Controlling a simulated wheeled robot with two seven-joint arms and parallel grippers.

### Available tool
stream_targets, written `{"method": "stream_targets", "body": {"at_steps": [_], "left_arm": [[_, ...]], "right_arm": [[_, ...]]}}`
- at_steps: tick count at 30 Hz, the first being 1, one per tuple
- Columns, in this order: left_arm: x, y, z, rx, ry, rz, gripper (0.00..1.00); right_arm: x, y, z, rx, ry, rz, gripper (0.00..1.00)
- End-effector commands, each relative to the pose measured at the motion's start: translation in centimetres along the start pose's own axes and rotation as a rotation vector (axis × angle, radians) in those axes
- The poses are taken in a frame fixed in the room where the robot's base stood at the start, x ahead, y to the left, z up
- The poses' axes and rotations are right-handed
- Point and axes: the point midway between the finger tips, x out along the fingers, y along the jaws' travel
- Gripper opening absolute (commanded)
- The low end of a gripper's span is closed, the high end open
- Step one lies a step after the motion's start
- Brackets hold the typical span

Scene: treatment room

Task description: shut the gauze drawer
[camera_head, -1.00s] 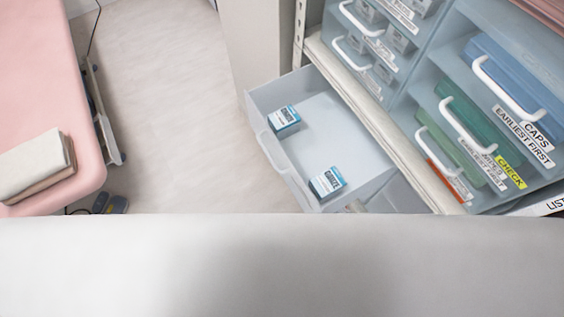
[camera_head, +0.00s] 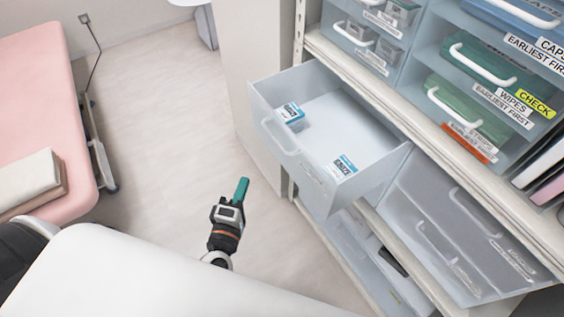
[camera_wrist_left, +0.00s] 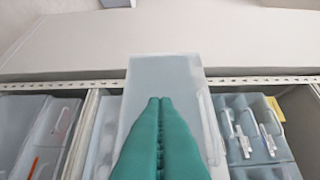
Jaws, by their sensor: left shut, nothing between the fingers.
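The gauze drawer (camera_head: 355,118) is pulled out of the cabinet in the head view, with two small blue-and-white boxes in it, a rear one (camera_head: 290,114) and a front one (camera_head: 342,168). Its white handle (camera_head: 279,137) is on the front panel. My left gripper (camera_head: 242,189) has teal fingers, is shut and empty, and is in front of the drawer, apart from it. In the left wrist view the shut fingers (camera_wrist_left: 160,125) point toward a pale, pulled-out drawer (camera_wrist_left: 175,68). My right gripper is not in view.
The cabinet holds several labelled drawers, such as the green wipes drawer (camera_head: 470,72). A clear drawer (camera_head: 450,225) stands lower right. A pink couch (camera_head: 45,115) with folded towels (camera_head: 30,180) is at left. Open floor (camera_head: 160,120) lies between. A white surface (camera_head: 150,275) fills the bottom foreground.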

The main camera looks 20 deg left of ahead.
Motion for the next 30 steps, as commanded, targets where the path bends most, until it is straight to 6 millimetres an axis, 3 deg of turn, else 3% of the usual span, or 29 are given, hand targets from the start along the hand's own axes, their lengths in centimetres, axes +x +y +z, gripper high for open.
{"method": "stream_targets", "body": {"at_steps": [3, 7, 19, 24, 30], "left_arm": [[0.6, -0.8, 0.2, -0.031, -0.012, -0.014, 0.00], [2.3, -1.0, 0.2, -0.030, -0.012, -0.015, 0.00], [10.6, -1.1, 0.1, -0.026, -0.010, -0.014, 0.00], [12.1, -0.9, -1.8, -0.027, -0.009, -0.010, 0.00], [12.8, -0.8, -2.5, -0.025, -0.010, -0.009, 0.00]], "right_arm": [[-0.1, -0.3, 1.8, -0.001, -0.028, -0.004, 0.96], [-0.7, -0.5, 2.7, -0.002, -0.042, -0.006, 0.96], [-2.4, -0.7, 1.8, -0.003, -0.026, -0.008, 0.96], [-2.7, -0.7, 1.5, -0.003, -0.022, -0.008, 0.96], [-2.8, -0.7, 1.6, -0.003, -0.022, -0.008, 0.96]]}}
